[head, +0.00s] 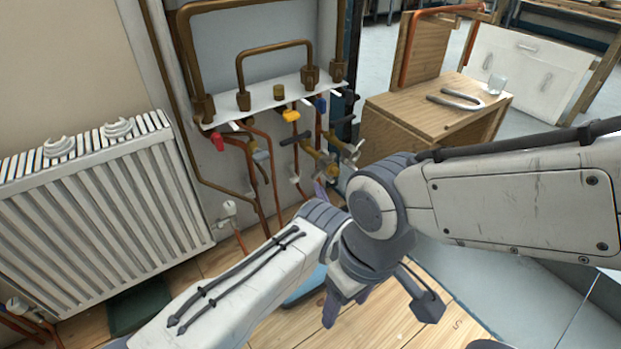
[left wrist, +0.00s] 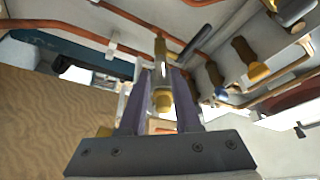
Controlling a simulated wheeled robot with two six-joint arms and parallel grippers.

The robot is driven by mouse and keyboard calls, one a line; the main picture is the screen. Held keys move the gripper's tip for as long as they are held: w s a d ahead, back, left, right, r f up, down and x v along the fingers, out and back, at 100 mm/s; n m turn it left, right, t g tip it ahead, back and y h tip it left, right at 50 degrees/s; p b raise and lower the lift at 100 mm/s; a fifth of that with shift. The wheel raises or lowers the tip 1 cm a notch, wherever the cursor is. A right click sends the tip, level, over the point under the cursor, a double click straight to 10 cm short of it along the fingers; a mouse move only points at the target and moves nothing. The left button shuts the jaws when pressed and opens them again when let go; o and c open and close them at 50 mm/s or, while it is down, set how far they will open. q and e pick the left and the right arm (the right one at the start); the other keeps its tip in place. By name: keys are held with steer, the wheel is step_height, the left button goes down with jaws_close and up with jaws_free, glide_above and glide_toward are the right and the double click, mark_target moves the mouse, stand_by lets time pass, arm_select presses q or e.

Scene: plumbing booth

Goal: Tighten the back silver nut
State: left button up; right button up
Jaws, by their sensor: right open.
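In the left wrist view, the two purple fingers of my left gripper (left wrist: 161,75) stand on either side of a brass and silver fitting (left wrist: 162,98). I cannot tell whether they touch it, or whether its silver part is the back nut. In the head view, my left gripper (head: 322,192) is below the valves, mostly hidden behind my right arm. Valve fittings (head: 320,158) hang on copper pipes just above it; the silver nuts are too small to tell apart. My right gripper (head: 382,312) is open and empty, lower and nearer, above the wooden floor.
A white manifold shelf (head: 262,103) with brass pipes is on the wall above the valves, which have red, yellow, blue and black handles. A white radiator (head: 95,215) stands at left. A wooden box (head: 420,108) with a U-shaped pipe (head: 456,101) on it is at right.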

mark_target(316, 180)
arm_select(q)
steer(key=b+x, duration=0.2)
steer(key=x, duration=0.4)
steer(key=shift+f, duration=0.1)
steer(key=shift+w+a+r, duration=0.1)
steer(key=shift+w+r, duration=0.15)
steer(key=shift+w, duration=0.15)
jaws_close()
